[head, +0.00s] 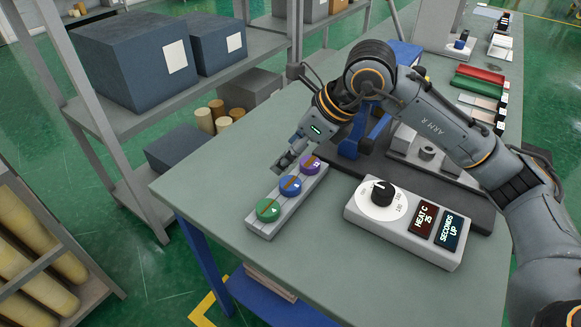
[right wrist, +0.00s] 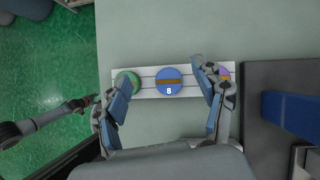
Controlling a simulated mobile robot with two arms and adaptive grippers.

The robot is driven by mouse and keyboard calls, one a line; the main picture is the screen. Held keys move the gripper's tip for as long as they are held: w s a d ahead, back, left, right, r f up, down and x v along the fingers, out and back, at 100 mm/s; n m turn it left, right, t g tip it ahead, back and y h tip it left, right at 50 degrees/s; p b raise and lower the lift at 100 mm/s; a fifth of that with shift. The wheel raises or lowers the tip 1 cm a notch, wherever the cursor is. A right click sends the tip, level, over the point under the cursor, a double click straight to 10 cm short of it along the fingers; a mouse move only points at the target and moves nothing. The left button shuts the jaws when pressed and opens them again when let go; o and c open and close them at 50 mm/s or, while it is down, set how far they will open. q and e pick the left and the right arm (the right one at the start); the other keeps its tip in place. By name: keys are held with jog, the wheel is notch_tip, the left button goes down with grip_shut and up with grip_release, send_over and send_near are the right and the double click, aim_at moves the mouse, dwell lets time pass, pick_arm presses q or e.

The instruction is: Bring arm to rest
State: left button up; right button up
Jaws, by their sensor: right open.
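My right arm comes in from the right in the head view and bends down to the table. Its gripper (head: 286,162) hangs near the purple end of a pale rack with three numbered round pieces. In the right wrist view this gripper (right wrist: 165,72) is open and empty, its fingers spread on either side of the blue piece (right wrist: 169,80). The green piece (right wrist: 128,82) and the purple piece (right wrist: 224,73) are partly hidden by the fingers. A grey arm part (right wrist: 50,120), apparently my left arm, shows at the left there; its fingertips cannot be made out.
A control box (head: 404,221) with a dial and two displays stands right of the rack (head: 258,229). A blue press (head: 350,145) on a dark base stands behind it. Shelves with boxes (head: 138,60) stand left. The front table corner is clear.

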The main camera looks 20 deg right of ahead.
jog(key=shift+r, duration=1.05)
